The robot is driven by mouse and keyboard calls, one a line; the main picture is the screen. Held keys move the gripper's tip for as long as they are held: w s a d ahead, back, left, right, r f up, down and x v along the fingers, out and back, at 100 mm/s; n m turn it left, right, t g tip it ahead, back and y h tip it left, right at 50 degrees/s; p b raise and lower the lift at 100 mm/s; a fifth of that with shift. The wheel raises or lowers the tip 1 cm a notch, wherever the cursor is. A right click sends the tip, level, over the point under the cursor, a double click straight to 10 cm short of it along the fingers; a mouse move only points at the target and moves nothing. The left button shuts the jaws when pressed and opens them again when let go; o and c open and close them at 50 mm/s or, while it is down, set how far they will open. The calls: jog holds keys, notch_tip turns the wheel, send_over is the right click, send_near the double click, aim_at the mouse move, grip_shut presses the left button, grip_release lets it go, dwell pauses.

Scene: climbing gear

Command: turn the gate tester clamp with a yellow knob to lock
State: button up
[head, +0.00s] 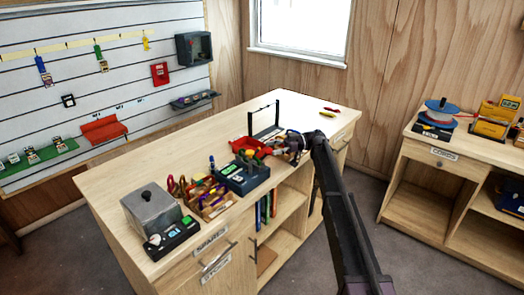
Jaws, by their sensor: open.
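I cannot clearly make out a clamp with a yellow knob at this size. A dark blue-grey device (242,178) with small fittings on top sits on the middle of the workbench (130,186) and may be the gate tester, but I cannot tell. My arm reaches up from the lower right to the bench's right side. My gripper (293,145) is small and dark there, open, over the bench top just right of a red bin (250,147). Whether it touches anything is unclear.
A wooden tray (212,207) of colourful gear and a grey lidded box (151,212) stand on the bench's left. A thin black frame (264,118) stands behind the bin. The far right bench top is mostly clear. A second table (444,147) holds a spool and yellow equipment.

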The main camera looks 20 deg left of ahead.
jog(key=shift+v, duration=1.6)
jog(key=shift+c, duration=0.2)
jog(key=shift+s+d+m, duration=0.15)
jog(key=shift+s+m, duration=0.1)
jog(key=shift+m, duration=0.15)
jog(key=c, duration=1)
jog(key=m, duration=0.1)
jog(key=m+t, duration=0.1)
jog(key=s+m+t+y+p, duration=0.1)
jog(key=m, duration=0.1)
jog(key=shift+s+d+r, duration=0.1)
jog(key=shift+d, duration=0.25)
grip_shut()
jog(key=s+d+m+t+p, duration=0.1)
jog(key=d+m+t, duration=0.2)
jog(key=m, duration=0.8)
jog(key=s+d+m+t+y+p, duration=0.1)
jog(key=d+m+t, duration=0.3)
jog(key=m+t, duration=0.4)
jog(key=shift+s+m+y+p, duration=0.3)
jog(key=shift+s+m+p, duration=0.3)
jog(key=shift+m, duration=1.2)
jog(key=shift+s+a+r, duration=0.1)
